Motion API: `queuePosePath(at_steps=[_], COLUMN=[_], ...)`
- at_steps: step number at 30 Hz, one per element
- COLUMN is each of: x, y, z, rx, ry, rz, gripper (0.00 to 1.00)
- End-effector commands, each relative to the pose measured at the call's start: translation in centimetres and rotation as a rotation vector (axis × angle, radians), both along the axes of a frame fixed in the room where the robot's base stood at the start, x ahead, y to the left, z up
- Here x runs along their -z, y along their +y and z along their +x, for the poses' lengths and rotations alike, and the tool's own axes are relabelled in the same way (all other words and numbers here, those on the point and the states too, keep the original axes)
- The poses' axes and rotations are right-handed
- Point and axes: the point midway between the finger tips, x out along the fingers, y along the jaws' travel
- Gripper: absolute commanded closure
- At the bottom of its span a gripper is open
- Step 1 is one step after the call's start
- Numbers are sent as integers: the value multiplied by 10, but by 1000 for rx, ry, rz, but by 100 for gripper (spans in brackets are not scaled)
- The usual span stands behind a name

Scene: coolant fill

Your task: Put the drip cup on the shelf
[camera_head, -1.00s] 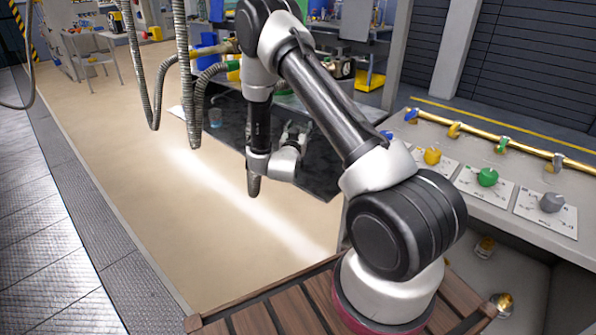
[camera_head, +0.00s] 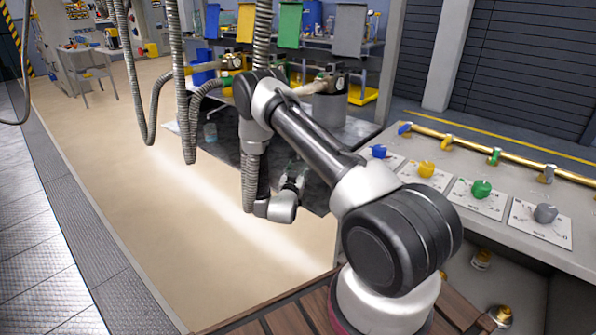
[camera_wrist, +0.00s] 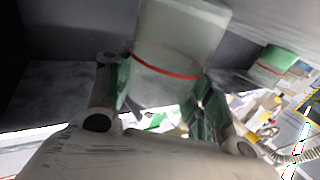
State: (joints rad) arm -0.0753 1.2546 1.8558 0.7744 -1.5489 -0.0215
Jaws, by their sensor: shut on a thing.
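My gripper (camera_wrist: 160,92) is shut on a translucent pale cup with a red line around it, the drip cup (camera_wrist: 180,35), in the wrist view. Its fingers lie on either side of the cup. In the head view my gripper (camera_head: 292,180) is small, low over the dark mat, and partly hidden by my arm; the held cup is hard to make out there. A similar cup with a red line (camera_wrist: 272,64) shows at right in the wrist view. I cannot tell which surface is the shelf.
Hoses (camera_head: 187,110) hang left of my arm. A grey drum (camera_head: 329,108) stands behind it. A bench with colored knobs (camera_head: 481,188) and a brass pipe (camera_head: 470,150) runs along the right. Colored cloths (camera_head: 290,27) hang at the back. The tan floor (camera_head: 150,210) at left is clear.

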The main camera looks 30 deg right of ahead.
Motion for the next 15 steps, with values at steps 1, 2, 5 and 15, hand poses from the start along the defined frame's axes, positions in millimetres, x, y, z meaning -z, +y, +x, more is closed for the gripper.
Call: queuePosePath(at_steps=[1, 2, 5, 15], x=[0, 1, 3, 2], y=[0, 0, 0, 0], z=[0, 0, 0, 0], rx=[0, 0, 0, 0], ry=[0, 0, 0, 0], rz=[0, 0, 0, 0], gripper=[72, 72, 43, 27])
